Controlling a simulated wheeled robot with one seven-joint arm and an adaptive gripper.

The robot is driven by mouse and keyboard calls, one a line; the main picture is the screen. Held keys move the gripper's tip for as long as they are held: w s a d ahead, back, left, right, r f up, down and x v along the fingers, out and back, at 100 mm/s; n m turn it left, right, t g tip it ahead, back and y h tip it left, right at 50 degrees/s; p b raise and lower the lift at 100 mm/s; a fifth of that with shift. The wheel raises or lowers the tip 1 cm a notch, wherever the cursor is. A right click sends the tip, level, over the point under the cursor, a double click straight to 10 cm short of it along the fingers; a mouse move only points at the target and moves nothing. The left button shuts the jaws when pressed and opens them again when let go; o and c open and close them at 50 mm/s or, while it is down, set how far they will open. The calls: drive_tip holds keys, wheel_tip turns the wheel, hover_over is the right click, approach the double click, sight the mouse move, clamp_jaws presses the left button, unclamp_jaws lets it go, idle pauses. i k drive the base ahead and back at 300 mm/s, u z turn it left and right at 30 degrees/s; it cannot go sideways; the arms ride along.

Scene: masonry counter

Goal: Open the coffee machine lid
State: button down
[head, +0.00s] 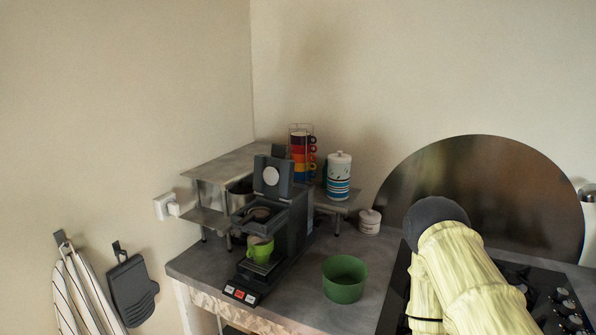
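The coffee machine (292,222) is dark grey and stands on the counter left of centre in the head view. Its lid (272,177) stands raised, upright at the top of the machine, with a pale round disc on its face. Below the lid, the open top (258,214) shows a round recess. A green cup (260,250) sits under the front of the machine, on its drip tray. Part of my yellow-sleeved arm shows at lower right, over the hob and apart from the machine. My gripper is not in view.
A green bowl (344,279) stands on the counter right of the machine. Behind are a metal shelf (217,170), a rack of coloured cups (302,155), a striped canister (338,177) and a small white jar (370,221). A black hob (530,290) lies at right.

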sight(273, 174)
drive_tip(key=k, duration=0.3)
drive_tip(key=u, duration=1.55)
drive_tip(key=i, duration=0.8)
drive_tip(key=z, duration=1.8)
